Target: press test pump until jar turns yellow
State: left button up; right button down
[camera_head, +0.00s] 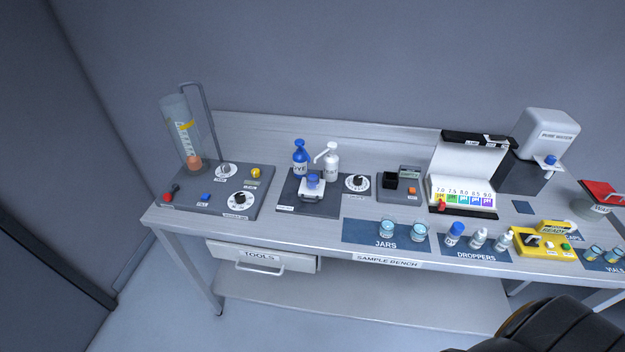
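A white pump bottle (332,160) with a bent spout stands on a dark station plate (290,203) at the middle left of the bench. A blue bottle (300,163), whose label seems to read DYE, stands to its left. In front of them is a small blue and white item (313,183); I cannot tell whether it is a jar. Two clear jars with light blue contents, a left jar (386,229) and a right jar (419,232), stand on the JARS mat (357,234). No yellow shows in either jar. Neither of my grippers is in view.
A tall cylinder (182,135) stands on a panel with knobs at the left. A colour chart stand (465,180), droppers (455,234), a yellow device (545,241) and a grey dispenser (542,140) fill the right. A dark part of mine shows at lower right.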

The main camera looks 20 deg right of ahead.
aim_at(331, 146)
jog(key=i+j+z, duration=0.55)
jog(key=j+z, duration=0.15)
jog(key=j, duration=0.15)
jog(key=i+j+z, duration=0.2)
jog(key=j, duration=0.15)
jog(key=k, duration=0.05)
